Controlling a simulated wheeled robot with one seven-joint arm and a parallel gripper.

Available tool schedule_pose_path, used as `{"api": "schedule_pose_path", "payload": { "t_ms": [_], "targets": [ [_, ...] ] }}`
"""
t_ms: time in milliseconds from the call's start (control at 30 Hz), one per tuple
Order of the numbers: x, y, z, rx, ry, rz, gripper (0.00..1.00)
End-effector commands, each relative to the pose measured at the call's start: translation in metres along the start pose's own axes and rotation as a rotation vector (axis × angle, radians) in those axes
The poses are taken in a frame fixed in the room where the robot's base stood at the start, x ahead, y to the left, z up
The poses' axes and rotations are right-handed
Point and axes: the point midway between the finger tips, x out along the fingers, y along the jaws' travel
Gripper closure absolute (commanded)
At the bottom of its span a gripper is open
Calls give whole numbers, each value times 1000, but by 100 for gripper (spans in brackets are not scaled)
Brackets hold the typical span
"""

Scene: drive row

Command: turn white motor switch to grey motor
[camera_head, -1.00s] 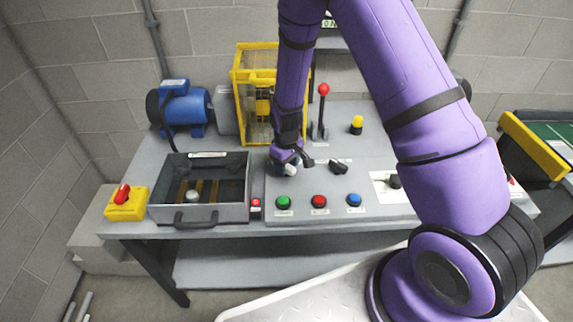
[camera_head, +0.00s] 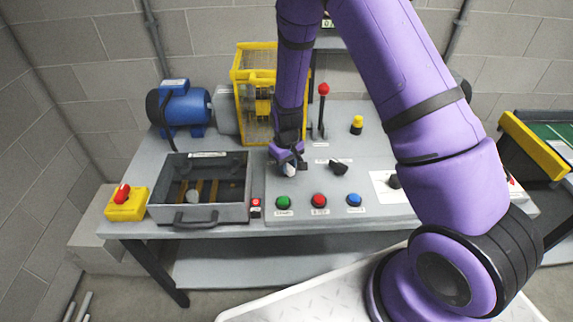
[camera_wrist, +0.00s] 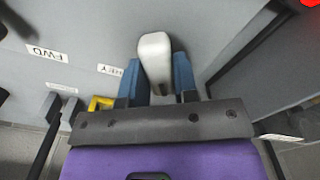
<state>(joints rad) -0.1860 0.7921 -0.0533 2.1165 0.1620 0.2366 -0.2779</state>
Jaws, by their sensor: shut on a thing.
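The white motor switch (camera_head: 289,170) is on the grey sloped panel, at its upper left. My gripper (camera_wrist: 157,75) is shut on its white handle (camera_wrist: 155,48), with a blue fingertip on each side. In the head view my gripper (camera_head: 290,163) partly hides the switch. A label beside it in the wrist view (camera_wrist: 110,70) is only partly readable and seems to end in "EY". A blue motor (camera_head: 183,107) stands at the back left of the bench. I cannot make out a grey motor clearly.
A black selector (camera_head: 339,167) sits right of the switch. Green (camera_head: 283,202), red (camera_head: 319,201) and blue (camera_head: 354,200) buttons line the panel's front. An open grey box (camera_head: 160,210) is to the left. A red-knobbed lever (camera_head: 323,108) and yellow cage (camera_head: 240,90) stand behind.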

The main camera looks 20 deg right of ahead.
Motion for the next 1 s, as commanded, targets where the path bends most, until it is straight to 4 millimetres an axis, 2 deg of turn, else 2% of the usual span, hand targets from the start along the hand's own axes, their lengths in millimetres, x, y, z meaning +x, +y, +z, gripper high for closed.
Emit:
{"api": "schedule_pose_path", "payload": {
  "t_ms": [1000],
  "targets": [
    [0, 0, 0, 959, 0, 0, 96]
  ]
}}
